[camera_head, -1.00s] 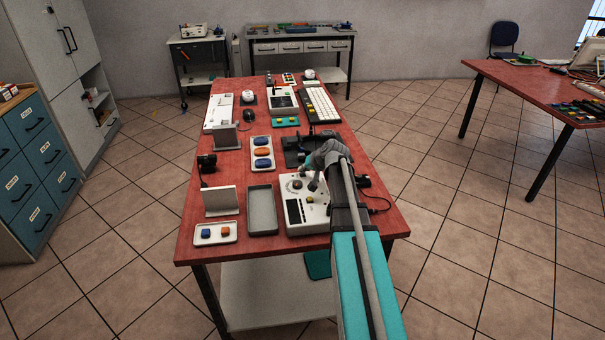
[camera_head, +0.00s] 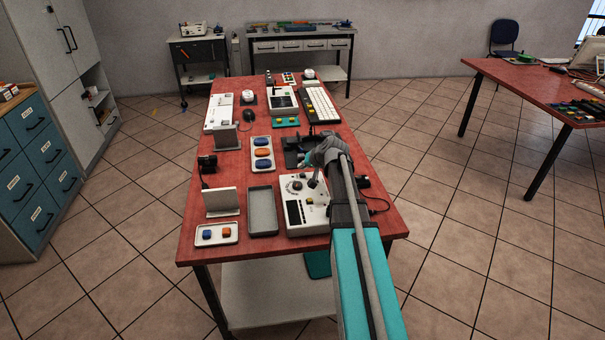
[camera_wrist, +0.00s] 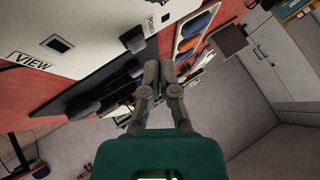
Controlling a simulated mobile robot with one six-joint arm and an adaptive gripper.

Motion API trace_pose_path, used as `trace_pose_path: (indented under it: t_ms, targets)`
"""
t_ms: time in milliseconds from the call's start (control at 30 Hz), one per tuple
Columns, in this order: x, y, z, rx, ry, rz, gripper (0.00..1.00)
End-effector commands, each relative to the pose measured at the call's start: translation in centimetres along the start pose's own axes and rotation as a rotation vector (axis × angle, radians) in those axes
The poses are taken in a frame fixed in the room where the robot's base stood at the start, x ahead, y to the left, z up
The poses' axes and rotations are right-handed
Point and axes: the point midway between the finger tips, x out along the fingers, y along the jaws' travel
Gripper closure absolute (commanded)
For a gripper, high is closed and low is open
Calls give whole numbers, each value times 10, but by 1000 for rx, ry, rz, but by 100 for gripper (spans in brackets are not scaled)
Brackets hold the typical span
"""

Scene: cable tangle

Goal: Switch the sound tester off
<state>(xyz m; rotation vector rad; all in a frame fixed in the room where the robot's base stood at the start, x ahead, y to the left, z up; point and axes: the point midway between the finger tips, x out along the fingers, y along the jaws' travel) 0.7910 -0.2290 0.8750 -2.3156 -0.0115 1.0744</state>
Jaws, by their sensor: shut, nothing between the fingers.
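A white box-shaped device (camera_head: 295,187) with a dark panel, a round knob and small coloured buttons stands at the table's near right side. No label names it the sound tester in the head view. My gripper (camera_head: 314,181) is over its back right part, partly hidden by my arm. In the wrist view my gripper (camera_wrist: 159,72) is shut and empty. A white panel (camera_wrist: 95,25) there carries a "VIEW" label, a dark square and a black knob or lever (camera_wrist: 132,40), left of my fingertips. I cannot tell whether my fingers touch anything, nor the switch's state.
A grey tray (camera_head: 250,212) and an upright white plate (camera_head: 221,201) stand left of the device. A tray of blue and orange buttons (camera_head: 252,154) and a black flat item (camera_head: 293,158) lie behind. A cable (camera_head: 379,207) runs at the right edge.

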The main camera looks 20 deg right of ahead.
Motion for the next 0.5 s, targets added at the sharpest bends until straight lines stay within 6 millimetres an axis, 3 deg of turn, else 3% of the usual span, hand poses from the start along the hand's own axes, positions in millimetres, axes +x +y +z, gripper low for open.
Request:
trace_pose_path:
  t_ms: [500]
  targets:
    - [-20,-14,-14,0,0,0,100]
